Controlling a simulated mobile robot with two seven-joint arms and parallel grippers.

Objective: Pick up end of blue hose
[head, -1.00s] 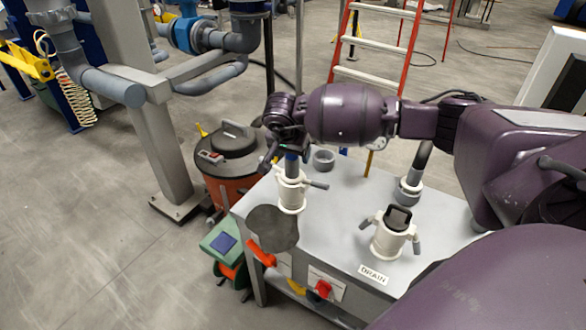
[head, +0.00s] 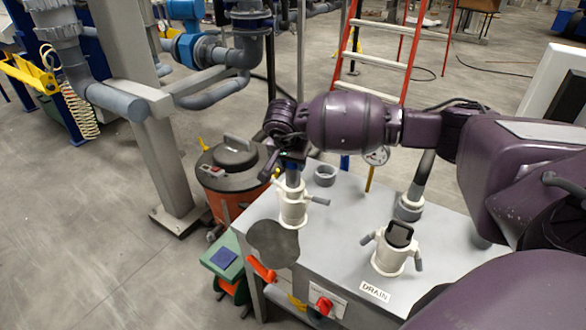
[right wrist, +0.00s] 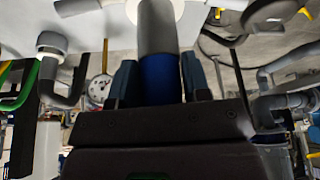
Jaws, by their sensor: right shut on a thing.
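The blue hose end (right wrist: 158,75) shows between my right gripper's fingers in the right wrist view, with a grey tube section (right wrist: 158,30) joined to it. In the head view this grey-blue piece (head: 292,177) stands upright at the white coupling (head: 293,206) with side levers, on the grey cabinet top (head: 340,215). My right gripper (head: 291,158) is shut on the hose end, just above the coupling. I cannot tell how deep the tube sits in the coupling. My left gripper is out of view.
A second white coupling (head: 395,250) with a black handle stands near the DRAIN label (head: 375,291). A grey ring (head: 325,174), a bent grey pipe (head: 415,195) and a gauge (head: 376,156) are behind. An orange-and-black vacuum (head: 232,175) stands left of the cabinet.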

